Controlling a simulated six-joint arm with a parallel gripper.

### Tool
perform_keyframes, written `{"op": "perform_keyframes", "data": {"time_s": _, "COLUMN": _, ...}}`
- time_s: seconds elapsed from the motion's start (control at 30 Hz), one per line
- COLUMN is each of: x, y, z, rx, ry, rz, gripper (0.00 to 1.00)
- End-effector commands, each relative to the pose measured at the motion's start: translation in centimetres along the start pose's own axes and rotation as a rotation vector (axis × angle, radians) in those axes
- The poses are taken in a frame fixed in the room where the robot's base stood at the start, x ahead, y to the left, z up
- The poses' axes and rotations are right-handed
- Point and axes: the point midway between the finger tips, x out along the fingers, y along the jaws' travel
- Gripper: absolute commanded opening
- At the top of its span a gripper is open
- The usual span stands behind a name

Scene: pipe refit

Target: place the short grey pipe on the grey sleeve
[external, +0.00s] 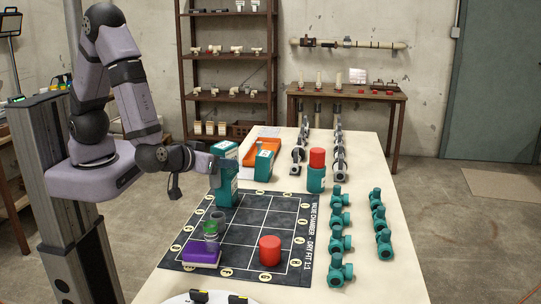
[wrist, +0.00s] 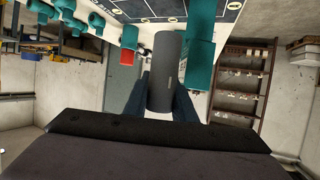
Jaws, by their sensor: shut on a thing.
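My gripper (external: 208,166) is shut on a short grey pipe (wrist: 167,72), which sits between the two fingers in the wrist view. In the external view the pipe is hard to tell apart from the gripper and the teal block behind it. The gripper is in the air above the far left part of the black mat. A grey sleeve-like piece (external: 217,217) stands on the left part of the mat, below and apart from the gripper. A green ring-like piece (external: 210,232) stands just in front of it. Whether these two touch is unclear.
A purple block (external: 202,252) and a red cylinder (external: 270,250) are on the mat (external: 245,226). A tall teal block (external: 227,190) stands close to my gripper. The mat's middle is clear.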

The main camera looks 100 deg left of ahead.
Motion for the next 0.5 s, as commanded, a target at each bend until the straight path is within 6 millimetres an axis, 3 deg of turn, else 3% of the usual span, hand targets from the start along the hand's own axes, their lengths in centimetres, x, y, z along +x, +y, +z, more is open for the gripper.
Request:
{"op": "perform_keyframes", "data": {"time_s": 0.3, "x": 1.6, "y": 0.0, "z": 3.8, "rx": 0.003, "ry": -0.001, "rz": 0.0, "gripper": 0.02}}
{"op": "perform_keyframes", "data": {"time_s": 0.5, "x": 1.8, "y": 0.0, "z": 4.3, "rx": 0.0, "ry": -0.001, "rz": 0.001, "gripper": 0.02}}
